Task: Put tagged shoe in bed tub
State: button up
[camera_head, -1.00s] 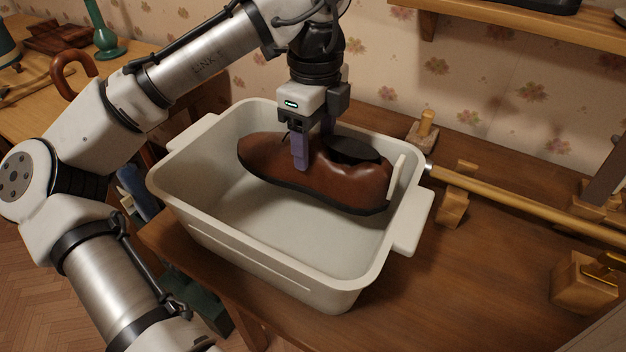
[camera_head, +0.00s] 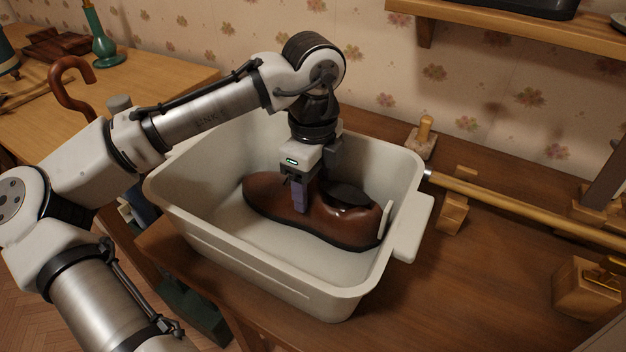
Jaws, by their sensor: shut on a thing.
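A brown leather shoe (camera_head: 335,226) with a dark sole is inside the off-white tub (camera_head: 395,248), its toe to the left and its heel to the right. A pale tag (camera_head: 385,219) stands at its heel end, close to the tub's right wall. My gripper (camera_head: 304,203) points down into the tub and is shut on the shoe's upper near its middle. The far finger is mostly hidden. The shoe is low in the tub; I cannot tell whether its sole touches the floor.
The tub stands on a brown wooden table (camera_head: 470,300). A wooden rod (camera_head: 520,205) on wooden blocks lies to the right. A shelf (camera_head: 490,38) juts from the wall above.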

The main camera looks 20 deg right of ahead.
jog(key=o, duration=1.2)
jog(key=shift+o, duration=0.2)
notch_tip(320, 180, up, 12)
jog(key=p, duration=0.1)
jog(key=shift+r, duration=0.15)
